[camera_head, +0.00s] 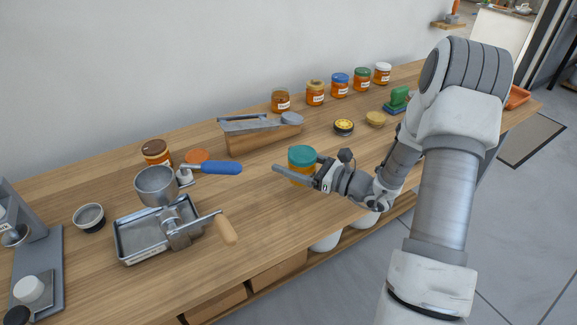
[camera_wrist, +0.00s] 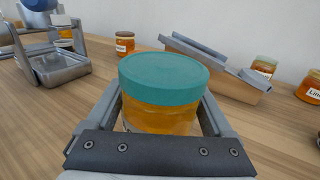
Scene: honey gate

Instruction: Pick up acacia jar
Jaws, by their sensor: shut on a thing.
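A honey jar with a teal lid (camera_head: 302,155) is at the middle of the wooden counter in the head view. The same jar with the teal lid (camera_wrist: 163,82) fills the centre of the wrist view, with amber honey below the lid. No readable name shows on it, so I cannot tell which honey it is. My gripper (camera_head: 296,176) reaches it from the right and is shut on it, one finger along each side. The fingers (camera_wrist: 160,112) cover part of the jar's lower body. The jar looks upright; I cannot tell whether its base touches the counter.
Several honey jars (camera_head: 315,93) stand in a row along the wall. A wooden block with a metal top (camera_head: 262,140) is behind the held jar. A metal tray with a blue-handled strainer (camera_head: 157,187) is to the left. A brown-lidded jar (camera_head: 156,152) stands near the wall. Bare counter (camera_head: 270,225) lies in front.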

